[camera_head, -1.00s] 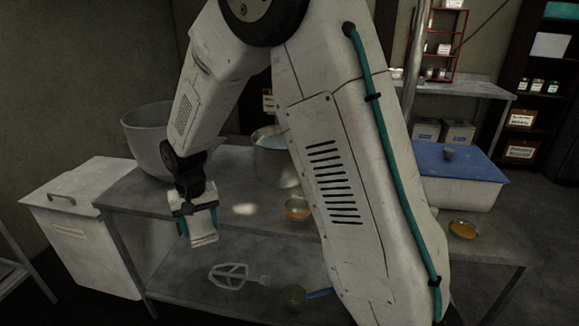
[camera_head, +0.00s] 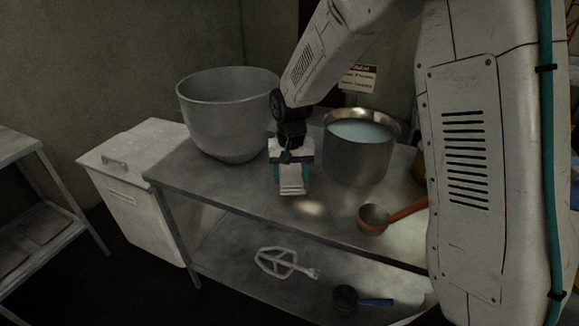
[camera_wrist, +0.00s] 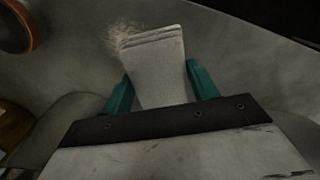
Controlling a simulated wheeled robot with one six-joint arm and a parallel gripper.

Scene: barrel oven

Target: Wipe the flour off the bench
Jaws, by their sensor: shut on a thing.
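My gripper (camera_head: 290,178) is shut on a folded pale cloth (camera_head: 291,189), with a teal finger on each side. It hangs over the metal bench (camera_head: 225,183), between the large bowl and the pot. A pale flour patch (camera_head: 311,208) lies on the bench just right of and in front of the cloth. In the wrist view the cloth (camera_wrist: 157,65) sticks out between the fingers (camera_wrist: 161,88). Speckled flour (camera_wrist: 122,36) shows beside its far end. I cannot tell whether the cloth touches the bench.
A large grey bowl (camera_head: 222,115) stands at the back left. A steel pot (camera_head: 358,155) with pale bluish contents stands behind right. A copper-coloured scoop (camera_head: 373,219) lies right of the flour. A whisk-like beater (camera_head: 284,263) and a dark scoop (camera_head: 346,298) lie on the lower shelf.

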